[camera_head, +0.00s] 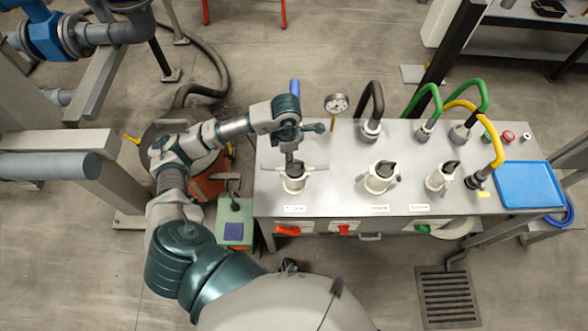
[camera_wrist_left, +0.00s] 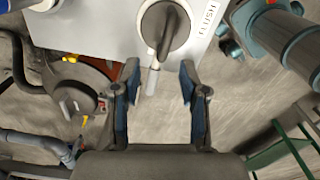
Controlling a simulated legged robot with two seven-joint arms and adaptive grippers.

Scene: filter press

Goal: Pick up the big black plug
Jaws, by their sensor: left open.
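Three pale ports stand in a row on the grey bench top. The left port (camera_head: 295,184), below my left gripper in the head view, has a dark upright part (camera_head: 291,160) in it. In the left wrist view a dark plug-like part (camera_wrist_left: 176,28) sits in the pale port (camera_wrist_left: 152,22), just beyond the fingertips. The middle port (camera_head: 378,185) and right port (camera_head: 436,181) also hold black plugs (camera_head: 386,168) (camera_head: 451,167). I cannot tell which is the big one. My left gripper (camera_head: 288,138) is open and empty; its fingers show apart in the wrist view (camera_wrist_left: 158,80). My right gripper is not in view.
Black, green and yellow hoses (camera_head: 371,98) arch over the back and right of the bench. A pressure gauge (camera_head: 336,104) stands close right of my left gripper. A blue tray (camera_head: 528,185) lies at the right end. Pipes and beams (camera_head: 60,140) fill the left.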

